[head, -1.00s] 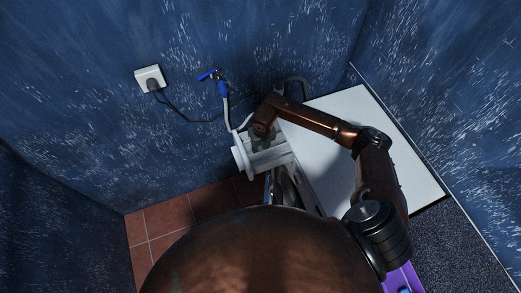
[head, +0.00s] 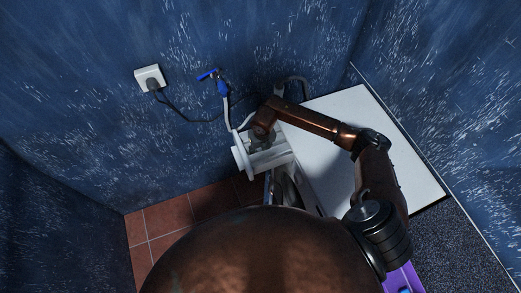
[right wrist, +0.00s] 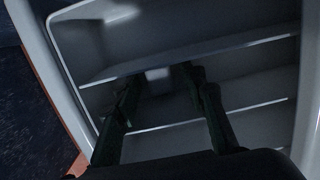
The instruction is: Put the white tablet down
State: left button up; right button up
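A small pale block (right wrist: 158,73), apparently the white tablet, shows between my right fingertips in the right wrist view. My right gripper (right wrist: 162,72) looks open, with its two dark fingers apart and a gap on each side of the block. Whether the block rests on the surface below is hard to tell. In the head view my right gripper (head: 262,143) reaches down into a white open compartment (head: 240,163), and the tablet cannot be made out there. My left gripper is not in view.
The compartment's pale inner ridges (right wrist: 215,117) lie close around the fingers. A white appliance top (head: 335,115) stands to the right. A wall socket (head: 149,77) with a plug and a blue-handled tap (head: 209,74) are on the blue wall. Red floor tiles (head: 190,212) are lower left.

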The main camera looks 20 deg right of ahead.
notch_tip(320, 180, up, 12)
jog(key=s, duration=0.1)
jog(key=shift+s+p, duration=0.25)
jog(key=shift+p, duration=0.1)
jog(key=shift+r, duration=0.1)
jog(key=shift+c, duration=0.4)
